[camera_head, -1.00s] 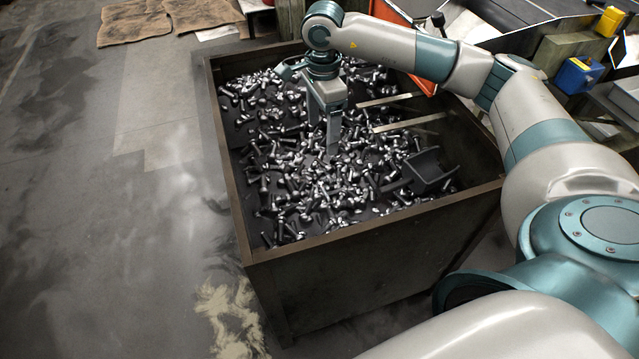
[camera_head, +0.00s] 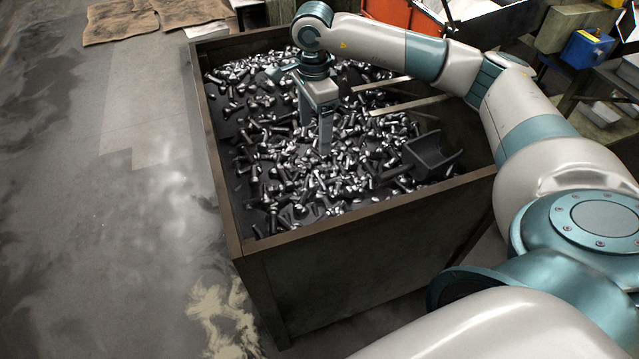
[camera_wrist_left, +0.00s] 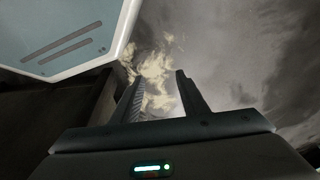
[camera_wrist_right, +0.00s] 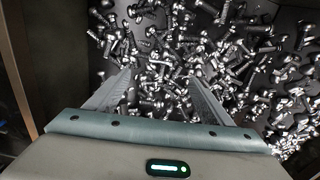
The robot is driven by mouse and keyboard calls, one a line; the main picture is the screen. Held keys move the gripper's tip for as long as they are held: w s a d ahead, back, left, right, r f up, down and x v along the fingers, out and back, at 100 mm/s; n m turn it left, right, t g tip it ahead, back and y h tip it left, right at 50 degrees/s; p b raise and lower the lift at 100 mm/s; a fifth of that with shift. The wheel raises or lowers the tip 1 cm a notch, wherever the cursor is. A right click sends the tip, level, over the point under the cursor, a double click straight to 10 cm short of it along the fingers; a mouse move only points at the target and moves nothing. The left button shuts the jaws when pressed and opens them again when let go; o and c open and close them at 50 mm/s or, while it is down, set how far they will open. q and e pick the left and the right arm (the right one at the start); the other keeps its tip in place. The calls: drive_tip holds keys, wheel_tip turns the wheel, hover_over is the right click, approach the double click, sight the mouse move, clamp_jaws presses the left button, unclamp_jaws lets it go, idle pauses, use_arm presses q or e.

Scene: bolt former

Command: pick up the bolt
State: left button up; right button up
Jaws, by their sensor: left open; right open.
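Many loose silver and dark bolts (camera_head: 285,185) lie heaped in a deep dark bin (camera_head: 370,216). No single bolt stands out as the one meant. My right gripper (camera_head: 315,138) points down inside the bin, over the middle of the heap. In the right wrist view its two fingers (camera_wrist_right: 160,80) are apart, with bolts showing between and beyond them. Whether the tips touch any bolt cannot be told. No bolt is visibly held. My left gripper (camera_wrist_left: 158,80) is open and empty above the floor, seen only in the left wrist view.
The bin's raised rim surrounds the bolts. Two pale bars (camera_head: 405,105) and a dark bracket-like piece (camera_head: 430,155) are at the bin's right side. A blue container (camera_head: 586,48) stands beyond at upper right. The floor (camera_head: 120,230) left of the bin is clear.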

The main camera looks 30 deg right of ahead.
use_arm(q)
drive_tip(key=shift+s+r, duration=0.1)
drive_tip(key=shift+r, duration=0.05)
wheel_tip(320, 180, down, 3)
drive_tip(key=shift+a+f+p, duration=0.1)
drive_tip(key=shift+a+p, duration=0.05)
drive_tip(key=shift+p, duration=0.4)
use_arm(e)
hover_over(320, 181)
drive_tip(key=a, duration=0.1)
wheel_tip(320, 181, down, 12)
drive_tip(key=shift+a+f, duration=0.15)
